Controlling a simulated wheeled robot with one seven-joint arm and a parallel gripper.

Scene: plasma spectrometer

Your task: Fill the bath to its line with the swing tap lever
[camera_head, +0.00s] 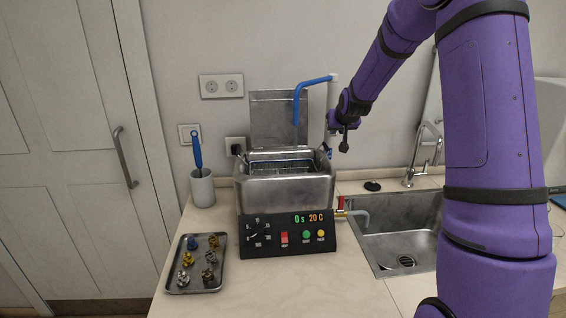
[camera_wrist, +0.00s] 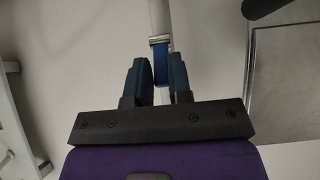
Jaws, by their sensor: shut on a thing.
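The steel bath (camera_head: 285,190) stands on the counter with its lid raised behind it. Its inside looks dark with a wire basket (camera_head: 280,165); I cannot make out the line or any water level. The swing tap's blue spout (camera_head: 312,82) reaches from a pale upright pipe (camera_head: 332,95) over the bath, its end pointing down. My gripper (camera_head: 329,150) is at the lower part of this pipe, right of the bath. In the wrist view my gripper (camera_wrist: 158,78) has its fingers shut on the blue lever (camera_wrist: 160,52) on the pipe.
A control panel (camera_head: 285,235) reads 0 s and 20 C. A red-handled drain valve (camera_head: 341,203) sits right of the bath, beside the sink (camera_head: 395,265) with its chrome faucet (camera_head: 424,155). A tray of small parts (camera_head: 196,288) and a cup with a blue-handled tool (camera_head: 202,188) are left.

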